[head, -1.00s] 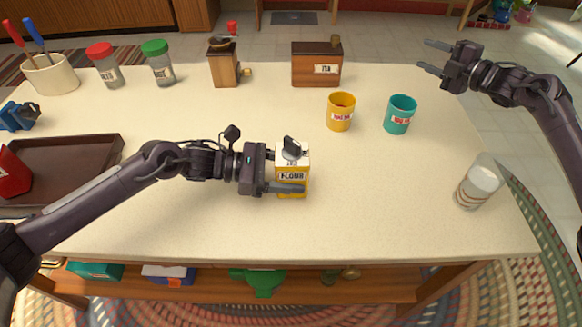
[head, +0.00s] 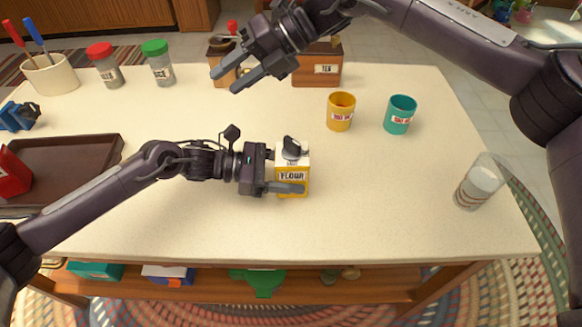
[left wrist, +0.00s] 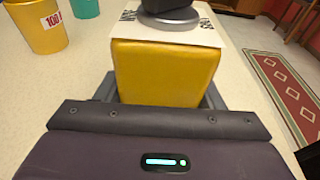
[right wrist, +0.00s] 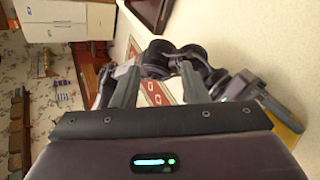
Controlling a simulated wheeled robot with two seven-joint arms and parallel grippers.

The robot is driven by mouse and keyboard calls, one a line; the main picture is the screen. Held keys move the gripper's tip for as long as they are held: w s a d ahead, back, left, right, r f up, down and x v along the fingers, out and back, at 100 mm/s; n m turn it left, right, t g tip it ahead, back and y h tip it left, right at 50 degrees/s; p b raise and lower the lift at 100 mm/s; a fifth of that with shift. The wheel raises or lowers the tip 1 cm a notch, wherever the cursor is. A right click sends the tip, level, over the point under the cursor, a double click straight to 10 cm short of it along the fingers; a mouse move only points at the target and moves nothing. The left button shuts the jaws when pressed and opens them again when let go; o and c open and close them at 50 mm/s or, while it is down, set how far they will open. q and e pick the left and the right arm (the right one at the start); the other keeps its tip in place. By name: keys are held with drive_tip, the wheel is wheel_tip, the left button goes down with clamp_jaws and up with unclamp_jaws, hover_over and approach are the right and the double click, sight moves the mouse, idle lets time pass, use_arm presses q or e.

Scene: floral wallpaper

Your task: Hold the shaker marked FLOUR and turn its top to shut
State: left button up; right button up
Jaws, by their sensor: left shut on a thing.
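The FLOUR shaker (head: 293,188) stands upright on the table in the head view, a yellow box with a white top plate and a grey turning knob (head: 291,147). My left gripper (head: 286,174) is shut on its yellow body from the left. In the left wrist view the yellow body (left wrist: 165,75) sits between the fingers, with the dark knob base (left wrist: 168,18) above. Print on the top plate is too partial to read. My right gripper (head: 224,80) is open and empty, high above the table, up and left of the shaker. Its fingers (right wrist: 155,85) show apart in the right wrist view.
Red-lidded (head: 104,66) and green-lidded (head: 158,64) jars, a grinder and a TEA box (head: 318,72) stand behind. A brown tray (head: 75,160) lies left.

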drive_tip(key=s+a+f+n+h, duration=0.1)
drive_tip(key=s+f+n+h, duration=0.15)
drive_tip(key=s+h, duration=0.2)
drive_tip(key=r+t+h, duration=0.1)
drive_tip(key=h, duration=0.7)
hover_over(292, 141)
drive_tip(key=shift+a+r+n, duration=0.1)
drive_tip(key=shift+r+n, duration=0.1)
drive_tip(key=shift+n, duration=0.25)
drive_tip(key=shift+f, duration=4.2)
